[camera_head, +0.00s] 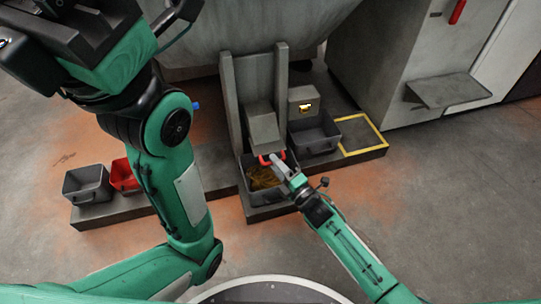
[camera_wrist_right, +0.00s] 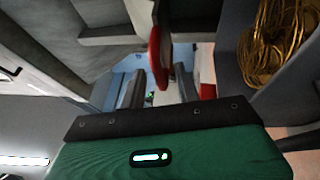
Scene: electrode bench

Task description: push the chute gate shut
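The chute (camera_head: 233,95) has two upright grey posts with a grey block between them, which looks like the gate (camera_head: 262,128). A red handle (camera_head: 264,160) shows at its lower end. My right gripper (camera_head: 278,162) is at this handle. In the right wrist view, the red handle (camera_wrist_right: 155,58) shows just beyond the right gripper's fingers (camera_wrist_right: 160,90), which stand apart with a gap between them. I cannot tell whether they touch it. My left gripper (camera_head: 70,28) is high at the upper left, its fingertips unclear or cut off.
A dark bin (camera_head: 249,190) with yellow-brown wire (camera_head: 262,178) sits below the chute. Another dark bin (camera_head: 314,137) and a yellow-outlined square (camera_head: 362,135) are to its right. A grey bin (camera_head: 86,184) and a red bin (camera_head: 122,175) stand left on the low platform (camera_head: 110,212).

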